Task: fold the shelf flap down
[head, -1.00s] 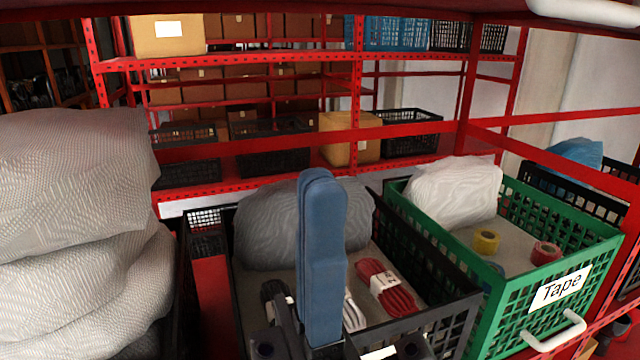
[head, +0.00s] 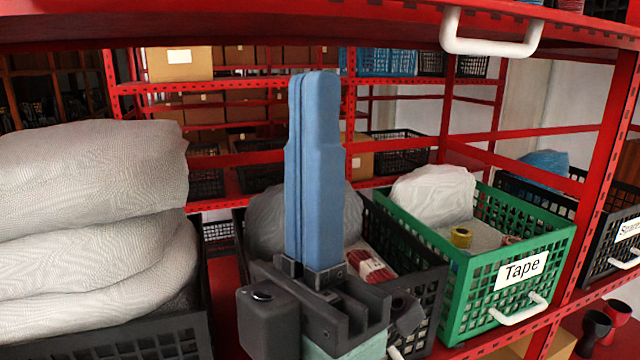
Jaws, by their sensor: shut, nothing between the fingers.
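The red shelf flap (head: 250,25) spans the top of the head view, raised above the crates. A white handle (head: 490,47) hangs from its front edge, right of centre. My gripper (head: 314,76) stands upright in the middle, its two blue fingers pressed together and pointing up. Nothing is between them. The fingertips are below the flap in the picture and left of the handle, apart from it. How far they are from the flap in depth I cannot tell.
Below stand a green crate (head: 515,306) labelled Tape and a black crate (head: 425,300) with a red bundle, partly behind my gripper. Grey wrapped bundles (head: 90,240) fill the left. A red post (head: 605,150) rises on the right. Black and red goblet-shaped objects (head: 595,327) sit at bottom right.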

